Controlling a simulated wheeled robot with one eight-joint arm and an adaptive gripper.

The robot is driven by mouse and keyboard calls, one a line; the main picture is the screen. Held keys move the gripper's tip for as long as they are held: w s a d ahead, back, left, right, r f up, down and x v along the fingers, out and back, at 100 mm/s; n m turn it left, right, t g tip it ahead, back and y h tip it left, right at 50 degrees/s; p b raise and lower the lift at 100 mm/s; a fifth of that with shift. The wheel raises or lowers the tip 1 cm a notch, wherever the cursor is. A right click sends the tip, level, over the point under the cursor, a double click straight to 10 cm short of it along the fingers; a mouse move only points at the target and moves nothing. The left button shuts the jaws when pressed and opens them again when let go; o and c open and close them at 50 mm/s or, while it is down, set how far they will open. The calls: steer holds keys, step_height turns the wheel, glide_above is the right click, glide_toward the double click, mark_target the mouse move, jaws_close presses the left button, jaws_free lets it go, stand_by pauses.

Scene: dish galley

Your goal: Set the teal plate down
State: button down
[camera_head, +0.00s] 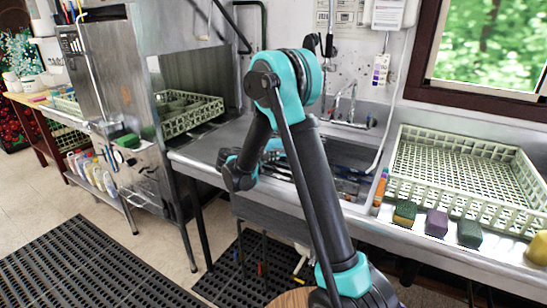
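I cannot make out the teal plate as a separate thing in the head view. My arm rises from the bottom, bends at a high elbow and comes down to the wrist in front of the sink (345,152). A small teal patch shows between my arm links at the sink's left side; I cannot tell whether it is my wrist or the plate's edge. My gripper's fingers are not distinguishable behind my arm, so its opening and any hold are hidden.
A pale green rack (455,165) stands empty on the right counter. Sponges (437,222) line the front edge, with a yellow object (538,248) at far right. Another rack (190,113) sits inside the steel dishwasher (105,75) at left. Black mats (85,270) cover parts of the floor.

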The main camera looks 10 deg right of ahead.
steer(key=c, duration=2)
jaws_free()
steer(key=shift+f, duration=0.1)
steer(key=v, duration=1.2)
